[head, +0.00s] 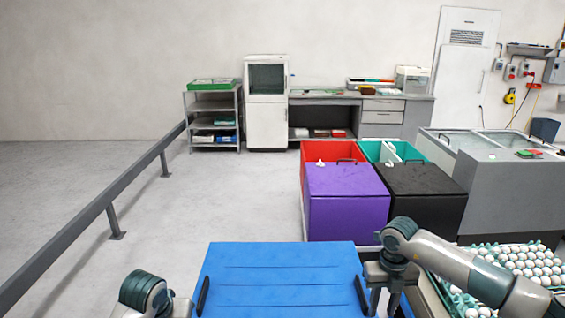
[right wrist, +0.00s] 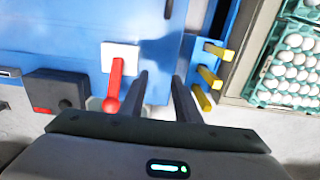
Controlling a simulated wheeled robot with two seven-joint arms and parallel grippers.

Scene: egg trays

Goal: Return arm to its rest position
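My right arm comes in from the right in the head view, bent at a joint. Its right gripper (head: 385,303) hangs down beside the right edge of the blue panel (head: 280,285), its tips near the bottom of the frame. In the right wrist view the two dark fingers of the right gripper (right wrist: 161,82) stand apart with nothing between them. Of my left arm only a rounded link shows at the bottom left of the head view; its gripper is out of frame.
A tray of white eggs (right wrist: 265,98) lies right of the gripper, also in the head view (head: 484,247). A red lever (right wrist: 114,85) and yellow knobs (right wrist: 208,77) are close to the fingers. Purple (head: 346,205) and black (head: 425,200) bins stand ahead; a rail (head: 85,232) runs left.

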